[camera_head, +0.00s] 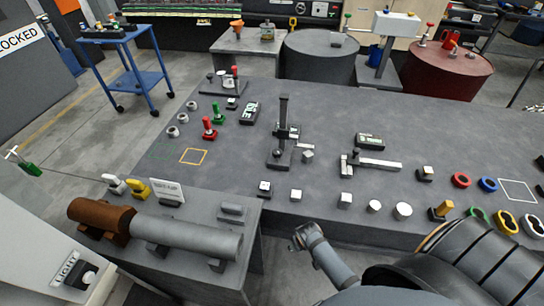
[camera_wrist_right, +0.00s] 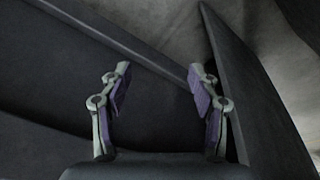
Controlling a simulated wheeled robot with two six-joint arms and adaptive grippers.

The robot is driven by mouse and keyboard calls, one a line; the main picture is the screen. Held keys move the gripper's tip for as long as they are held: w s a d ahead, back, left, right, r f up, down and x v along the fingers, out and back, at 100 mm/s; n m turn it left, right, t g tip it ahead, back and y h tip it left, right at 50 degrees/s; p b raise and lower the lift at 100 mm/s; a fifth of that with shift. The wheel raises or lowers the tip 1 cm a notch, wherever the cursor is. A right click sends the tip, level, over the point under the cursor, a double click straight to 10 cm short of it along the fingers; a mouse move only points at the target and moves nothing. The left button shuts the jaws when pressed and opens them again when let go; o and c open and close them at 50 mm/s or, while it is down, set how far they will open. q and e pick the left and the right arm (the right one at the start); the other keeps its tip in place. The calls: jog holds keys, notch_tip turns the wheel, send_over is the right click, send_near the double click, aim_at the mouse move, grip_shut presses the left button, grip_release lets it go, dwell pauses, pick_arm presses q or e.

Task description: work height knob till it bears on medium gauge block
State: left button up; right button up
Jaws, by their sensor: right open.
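A dark height gauge (camera_head: 283,135) with an upright column and a flat base stands near the middle of the grey table; its knob is too small to make out. A small metal block (camera_head: 308,156) sits just right of the gauge. Other small blocks (camera_head: 296,194) (camera_head: 345,200) sit along the front edge; I cannot tell which is the medium one. My right gripper (camera_wrist_right: 159,72) is open and empty in the right wrist view, with dark surfaces beyond it. In the head view my arm (camera_head: 328,258) is off the table's front edge, away from the gauge. My left gripper is not in view.
A caliper-like tool (camera_head: 378,164) and a dark display box (camera_head: 370,141) lie right of the gauge. A rusty-ended cylinder (camera_head: 185,232) rests on the lower left bench. Bare tabletop lies between the gauge and the front blocks.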

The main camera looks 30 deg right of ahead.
aim_at(277, 151)
jog(key=w+r+m+t+b, duration=0.15)
jog(key=w+r, duration=0.25)
jog(key=r, duration=0.9)
jog(key=w+r+m, duration=0.1)
jog(key=w, duration=0.3)
jog(key=w+r+m+h, duration=0.1)
jog(key=w+r, duration=0.1)
jog(key=w, duration=0.2)
jog(key=w+d+r+m+g+b, duration=0.1)
jog(key=w, duration=0.3)
jog(key=shift+r, duration=0.15)
jog(key=w+r+m+h, duration=0.1)
jog(key=w+r+m, duration=0.5)
jog(key=w+r, duration=0.6)
jog(key=shift+n, duration=0.25)
jog(key=x, duration=0.6)
jog(key=d+x, duration=0.1)
jog(key=x, duration=0.3)
jog(key=shift+w+r+b, duration=0.1)
jog(key=shift+r+b, duration=0.05)
jog(key=shift+b, duration=0.15)
jog(key=shift+c, duration=0.5)
